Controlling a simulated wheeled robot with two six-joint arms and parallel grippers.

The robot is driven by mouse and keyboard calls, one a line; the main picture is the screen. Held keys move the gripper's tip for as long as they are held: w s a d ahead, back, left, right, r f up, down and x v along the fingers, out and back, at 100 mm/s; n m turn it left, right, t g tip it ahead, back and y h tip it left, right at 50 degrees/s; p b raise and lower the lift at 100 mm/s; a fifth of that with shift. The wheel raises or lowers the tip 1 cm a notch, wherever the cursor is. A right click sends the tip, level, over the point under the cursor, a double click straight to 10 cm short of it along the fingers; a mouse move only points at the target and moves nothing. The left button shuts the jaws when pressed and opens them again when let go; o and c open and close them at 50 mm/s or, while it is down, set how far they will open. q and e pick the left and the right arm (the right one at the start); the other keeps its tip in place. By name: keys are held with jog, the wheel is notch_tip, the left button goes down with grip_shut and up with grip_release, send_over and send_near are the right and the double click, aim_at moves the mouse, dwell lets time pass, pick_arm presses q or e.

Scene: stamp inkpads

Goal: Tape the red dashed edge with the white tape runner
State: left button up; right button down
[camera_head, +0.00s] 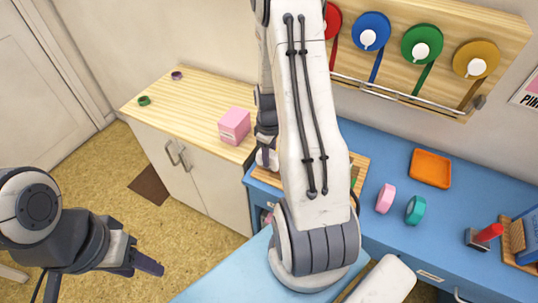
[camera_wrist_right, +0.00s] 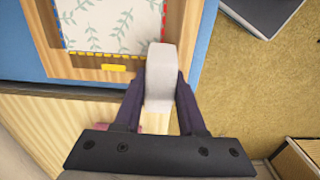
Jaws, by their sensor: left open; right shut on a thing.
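My right gripper (camera_wrist_right: 161,105) is shut on the white tape runner (camera_wrist_right: 160,75), a pale block between its dark fingers. The runner's tip lies beside the lower end of the red dashed edge (camera_wrist_right: 164,16), the right side of a leaf-patterned sheet (camera_wrist_right: 110,25) on a wooden board (camera_wrist_right: 85,67). I cannot tell whether it touches. In the head view the white runner (camera_head: 266,158) shows partly at the board's left end, and my arm hides most of the sheet. My left gripper (camera_head: 148,264) is open and empty over the floor at lower left.
Blue and yellow dashed edges line the sheet's other sides; a yellow piece (camera_wrist_right: 113,68) lies below it. A pink box (camera_head: 234,126) stands on the wooden cabinet.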

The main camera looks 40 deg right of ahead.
jog(key=shift+f+b, duration=0.4)
jog(key=shift+f, duration=0.3)
jog(key=shift+s, duration=0.15)
jog(key=shift+s+d, duration=0.4)
jog(key=shift+s, duration=0.45)
jog(key=shift+s+d, duration=0.35)
jog(key=shift+s, duration=0.45)
jog(key=shift+s+d, duration=0.35)
jog(key=shift+s, duration=0.45)
jog(key=shift+s+d, duration=0.3)
jog(key=shift+s, duration=0.5)
jog(key=shift+s+d+p, duration=0.15)
jog(key=shift+s+d, duration=1)
jog(key=shift+s, duration=1.6)
jog(key=shift+s+d+p, duration=0.2)
jog(key=shift+s+d, duration=0.9)
jog(key=shift+s, duration=1.65)
jog(key=shift+s+d+p, duration=0.15)
jog(key=shift+s+d, duration=1)
jog(key=shift+s, duration=1.6)
